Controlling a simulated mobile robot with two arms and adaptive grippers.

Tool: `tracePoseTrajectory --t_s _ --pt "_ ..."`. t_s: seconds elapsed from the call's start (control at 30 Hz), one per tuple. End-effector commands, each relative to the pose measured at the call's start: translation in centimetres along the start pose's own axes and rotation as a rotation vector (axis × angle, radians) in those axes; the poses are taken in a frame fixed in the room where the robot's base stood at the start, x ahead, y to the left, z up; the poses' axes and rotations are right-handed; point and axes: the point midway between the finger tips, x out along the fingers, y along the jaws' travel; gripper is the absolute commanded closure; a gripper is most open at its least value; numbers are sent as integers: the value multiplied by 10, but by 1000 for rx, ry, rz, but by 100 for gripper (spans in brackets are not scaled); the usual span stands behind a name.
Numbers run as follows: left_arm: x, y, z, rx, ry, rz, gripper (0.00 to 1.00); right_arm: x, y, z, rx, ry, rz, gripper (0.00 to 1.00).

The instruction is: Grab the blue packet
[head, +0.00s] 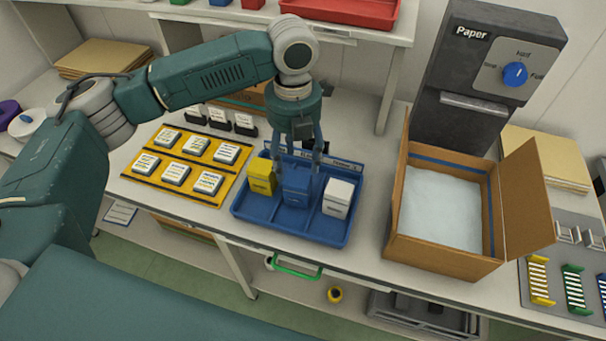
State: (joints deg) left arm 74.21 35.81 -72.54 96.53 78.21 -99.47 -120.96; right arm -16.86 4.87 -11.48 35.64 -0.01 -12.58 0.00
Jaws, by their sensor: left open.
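The blue packet (297,185) stands upright in the middle of a blue tray (276,226) on the bench. A yellow packet (261,177) stands to its left and a white packet (337,198) to its right in the same tray. My left gripper (298,170) points down over the blue packet, with its open fingers at either side of the packet's top. I cannot tell whether the fingers touch it. My right gripper is out of view.
An open cardboard box (442,212) with white filling stands right of the tray, before a dark paper dispenser (470,85). A yellow board (184,164) with several white-labelled blocks lies left of the tray. A green handle (297,268) shows below the bench's front edge.

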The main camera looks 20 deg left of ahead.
Motion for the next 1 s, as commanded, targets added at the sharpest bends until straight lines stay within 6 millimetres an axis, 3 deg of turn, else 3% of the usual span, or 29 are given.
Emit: tracePoseTrajectory --t_s 0.23,0.53,0.8,1.0 --pt "34 0 -1 -3 2 1 42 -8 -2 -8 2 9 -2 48" --pt "61 -2 0 -4 -1 -2 42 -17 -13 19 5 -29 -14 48" --pt "100 -5 1 -3 -1 0 42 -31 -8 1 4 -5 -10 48" --pt "107 -5 1 -3 -4 -1 42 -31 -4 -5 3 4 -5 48"
